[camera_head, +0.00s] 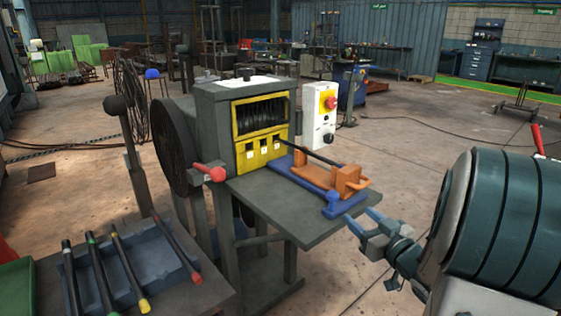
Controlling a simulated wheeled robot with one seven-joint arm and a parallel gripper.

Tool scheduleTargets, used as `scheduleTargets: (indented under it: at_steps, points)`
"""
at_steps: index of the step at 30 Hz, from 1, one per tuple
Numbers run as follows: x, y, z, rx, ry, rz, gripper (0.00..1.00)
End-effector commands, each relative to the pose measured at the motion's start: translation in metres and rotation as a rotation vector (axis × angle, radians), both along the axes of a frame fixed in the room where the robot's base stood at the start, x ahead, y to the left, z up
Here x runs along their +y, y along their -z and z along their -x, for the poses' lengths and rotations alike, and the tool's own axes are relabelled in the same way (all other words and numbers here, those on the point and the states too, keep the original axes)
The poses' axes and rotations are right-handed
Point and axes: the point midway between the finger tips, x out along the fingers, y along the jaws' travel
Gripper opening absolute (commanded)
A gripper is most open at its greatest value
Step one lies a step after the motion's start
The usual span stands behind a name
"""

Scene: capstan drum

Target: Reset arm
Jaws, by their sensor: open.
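My gripper (364,224) is at the right, just off the right edge of the machine's grey table (290,213). Its two light-blue fingers are apart and nothing shows between them. The large dark teal arm segment on the right is mine. A grey machine (215,108) with a yellow-framed window and a drum inside stands in the middle. On its table is a blue base (300,173) with an orange clamp block (348,178). A dark rod (312,157) runs from the machine's yellow front to the orange block.
A blue tray (150,262) with several dark rods with coloured bands lies on a bench at the lower left. A white control box (320,115) with a red button stands behind. Open floor lies behind my gripper.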

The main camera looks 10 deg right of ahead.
Motion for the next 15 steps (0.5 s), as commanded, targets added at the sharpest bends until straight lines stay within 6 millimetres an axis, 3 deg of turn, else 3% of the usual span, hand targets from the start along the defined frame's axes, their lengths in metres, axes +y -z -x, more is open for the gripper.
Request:
scheduleTargets:
  at_steps: [9,15]
  points:
    - [0.002,-0.035,-0.016,0.161,0.170,0.124,0.52]
    - [0.006,-0.058,-0.011,0.343,0.315,0.188,0.52]
